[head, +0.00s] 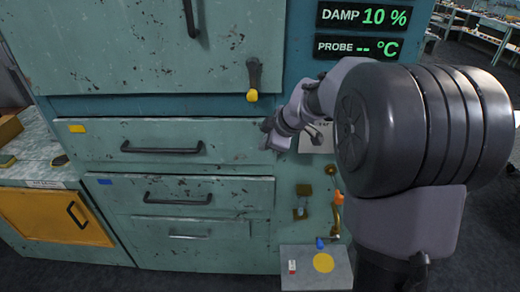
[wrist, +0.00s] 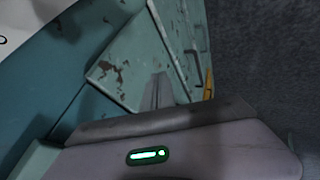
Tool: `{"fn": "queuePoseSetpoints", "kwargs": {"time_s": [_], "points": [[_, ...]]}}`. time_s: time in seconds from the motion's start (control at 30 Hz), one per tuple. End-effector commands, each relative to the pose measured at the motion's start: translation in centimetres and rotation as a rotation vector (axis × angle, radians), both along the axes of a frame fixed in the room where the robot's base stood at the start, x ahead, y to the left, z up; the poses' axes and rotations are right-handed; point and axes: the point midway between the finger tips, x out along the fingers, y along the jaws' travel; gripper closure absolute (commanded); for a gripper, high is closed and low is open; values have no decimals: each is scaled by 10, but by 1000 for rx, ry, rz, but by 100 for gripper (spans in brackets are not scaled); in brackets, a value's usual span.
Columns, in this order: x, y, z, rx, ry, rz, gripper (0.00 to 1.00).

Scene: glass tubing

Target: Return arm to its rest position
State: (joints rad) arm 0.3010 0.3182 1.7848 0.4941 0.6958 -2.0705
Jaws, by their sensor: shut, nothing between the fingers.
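My arm rises at the right of the head view, and its large dark joint hides part of the cabinet behind it. My gripper (head: 268,127) is at the far end of the arm, close to the right end of the top drawer (head: 95,143). I cannot tell whether it touches the drawer front. In the wrist view the fingers (wrist: 158,90) lie together with nothing between them, in front of the worn green drawer fronts.
A lever with a yellow tip (head: 252,80) hangs above the drawers. A grey ledge (head: 310,278) at the lower right bears a yellow disc (head: 323,262) and a small red-and-white item (head: 292,267). An orange-topped handle (head: 338,205) stands above it. Dark floor (head: 480,240) is open at right.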

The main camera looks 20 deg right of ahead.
Motion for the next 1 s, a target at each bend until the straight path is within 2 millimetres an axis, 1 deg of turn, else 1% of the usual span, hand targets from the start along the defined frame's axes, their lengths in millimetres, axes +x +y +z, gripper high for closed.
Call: {"fn": "queuePoseSetpoints", "kwargs": {"time_s": [0.03,0.1,0.2,0.3,0.37,0.43,0.47,0.5,0.57,0.6,0.67,0.7,0.73,0.8,0.83,0.9,1.0], "points": [[-6,-2,10,0,-2,-2,100],[-12,-4,18,0,-1,0,100],[-17,-6,23,0,1,0,100],[-19,-5,23,2,2,-2,100],[-26,2,28,25,11,-30,100],[-54,26,38,104,46,-128,100],[-73,39,43,153,68,-195,100],[-104,58,47,228,107,-301,100],[-155,83,47,346,170,-481,100],[-187,96,43,418,209,-604,100],[-232,109,33,521,256,-780,100],[-257,115,25,578,280,-886,100],[-274,117,18,617,296,-959,100],[-302,120,5,690,321,-1094,100],[-311,121,0,713,329,-1139,100],[-323,121,-6,749,338,-1204,100],[-326,121,-8,759,341,-1228,100]]}}
